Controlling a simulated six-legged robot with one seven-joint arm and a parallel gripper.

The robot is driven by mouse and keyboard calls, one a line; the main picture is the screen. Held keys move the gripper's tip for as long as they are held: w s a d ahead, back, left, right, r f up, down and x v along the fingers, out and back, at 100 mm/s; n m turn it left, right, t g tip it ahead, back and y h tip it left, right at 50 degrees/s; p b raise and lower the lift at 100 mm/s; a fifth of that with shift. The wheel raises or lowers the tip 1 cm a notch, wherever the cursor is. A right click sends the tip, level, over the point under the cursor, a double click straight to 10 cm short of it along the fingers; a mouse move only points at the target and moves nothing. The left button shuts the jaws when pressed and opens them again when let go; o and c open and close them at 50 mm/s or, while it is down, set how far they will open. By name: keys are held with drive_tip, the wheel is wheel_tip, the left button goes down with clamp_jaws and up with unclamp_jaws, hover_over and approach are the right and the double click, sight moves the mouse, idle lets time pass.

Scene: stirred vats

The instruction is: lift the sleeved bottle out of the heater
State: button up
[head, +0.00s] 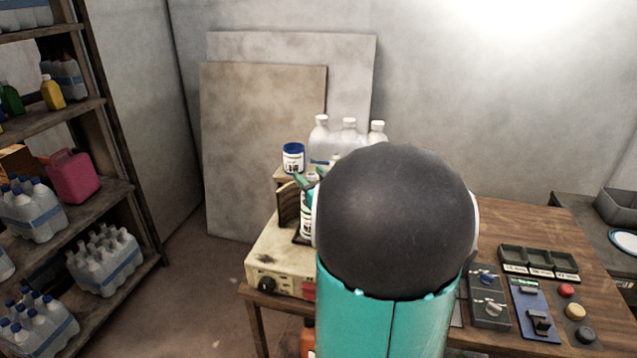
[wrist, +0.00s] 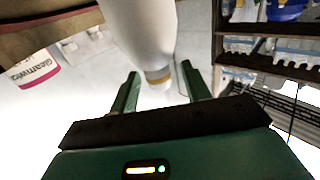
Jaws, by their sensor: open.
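The heater (head: 280,256) is a beige box with a knob on its front, at the left end of the wooden table in the head view. A white bottle-like thing with dark print (head: 306,226) stands at it, mostly hidden behind my arm; I cannot tell whether this is the sleeved bottle. My gripper's green fingertips show just above it. In the wrist view my gripper (wrist: 162,88) is open, with its fingers apart. A pale bottle (wrist: 143,28) with a gold band at its narrow end reaches down between the fingers in that view. I cannot tell whether they touch it.
Behind the heater stand a white tub with a blue lid (head: 293,158) and several clear bottles (head: 349,135). Dark trays (head: 539,262), switch boxes (head: 488,300) and coloured buttons (head: 575,311) lie on the right of the table. A loaded shelf (head: 75,215) stands at the left.

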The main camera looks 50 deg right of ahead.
drive_tip(key=shift+w, duration=0.2)
drive_tip(key=shift+c, duration=0.2)
clamp_jaws()
drive_tip(key=c, duration=0.8)
unclamp_jaws()
drive_tip(key=shift+c, duration=0.9)
wheel_tip(320, 180, up, 15)
drive_tip(key=shift+f, duration=0.2)
drive_tip(key=shift+s, duration=0.1)
